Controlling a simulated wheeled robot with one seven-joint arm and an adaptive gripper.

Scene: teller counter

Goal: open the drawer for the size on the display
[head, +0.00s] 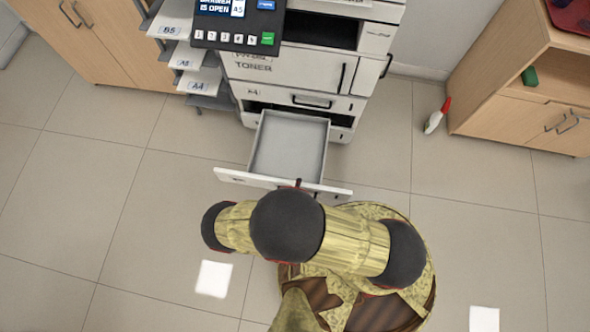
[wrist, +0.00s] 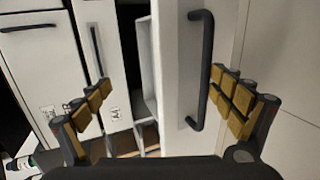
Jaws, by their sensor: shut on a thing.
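The display (head: 220,8) above the keypad reads "IS OPEN" with "A5" beside it; its upper line is cut off. A low drawer (head: 288,145) of the white machine stands pulled well out and is empty. Its pale front panel (head: 231,177) faces my arm. In the wrist view its dark bar handle (wrist: 203,70) lies between the fingers of my gripper (wrist: 160,95), closer to the right finger. The gripper is shut on this handle; in the head view my arm hides it. The closed drawer above carries an "A4" label. The open drawer's own label is not visible.
Paper shelves marked B5, A5 and A4 (head: 197,86) stand left of the machine. A wooden cabinet (head: 100,45) is at the far left, another (head: 490,110) at the right. A white and red bottle (head: 436,117) is on the floor by it.

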